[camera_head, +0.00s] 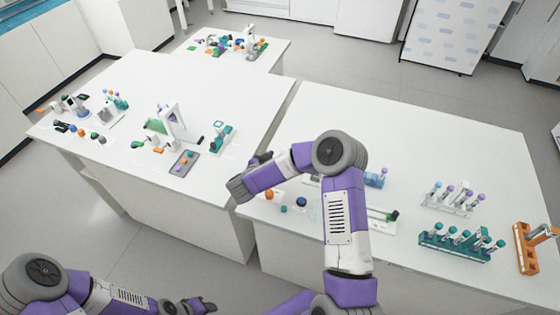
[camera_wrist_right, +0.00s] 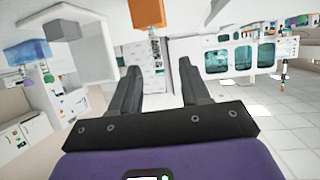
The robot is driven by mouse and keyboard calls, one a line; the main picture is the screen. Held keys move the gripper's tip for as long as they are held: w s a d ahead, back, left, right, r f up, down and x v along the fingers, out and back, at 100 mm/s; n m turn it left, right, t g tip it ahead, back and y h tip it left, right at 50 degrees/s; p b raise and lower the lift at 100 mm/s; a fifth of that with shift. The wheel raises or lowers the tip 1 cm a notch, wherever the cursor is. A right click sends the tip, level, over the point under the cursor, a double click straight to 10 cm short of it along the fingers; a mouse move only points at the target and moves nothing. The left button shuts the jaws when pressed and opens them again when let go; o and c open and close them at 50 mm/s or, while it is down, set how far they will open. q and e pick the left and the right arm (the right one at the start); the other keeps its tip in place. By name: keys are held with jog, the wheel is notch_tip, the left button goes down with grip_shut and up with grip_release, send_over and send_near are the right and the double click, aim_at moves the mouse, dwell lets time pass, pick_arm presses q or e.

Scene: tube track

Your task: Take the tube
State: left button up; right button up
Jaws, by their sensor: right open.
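Several tubes with purple and blue caps stand in a pale rack (camera_head: 447,207) on the right table. Several teal-capped tubes stand in a teal rack (camera_head: 450,245) in front of it. A purple-capped tube (camera_head: 384,171) stands by a small blue holder (camera_head: 373,180). Which tube is meant cannot be told. My right gripper (camera_head: 262,158) is raised near the gap between the tables, left of these racks. In the right wrist view its fingers (camera_wrist_right: 160,82) are apart with nothing between them. My left gripper (camera_head: 203,305) is low at the bottom edge, away from the tables; its jaws are unclear.
An orange rack (camera_head: 526,248) stands at the right table's far right. A green-ended item (camera_head: 391,215) and a blue round piece (camera_head: 301,202) lie near my right arm, which hides part of this table. The left table (camera_head: 235,90) holds small equipment and has clear space toward its back right.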

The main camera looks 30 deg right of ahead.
jog(key=shift+w+d+f, duration=0.1)
jog(key=shift+d+f, duration=0.05)
jog(key=shift+d, duration=0.4)
jog(key=x, duration=0.5)
jog(key=shift+w+d+f, duration=0.1)
jog(key=shift+d+f, duration=0.05)
jog(key=shift+f, duration=0.05)
jog(key=c, duration=0.8)
notch_tip(320, 180, up, 10)
jog(key=p, duration=0.1)
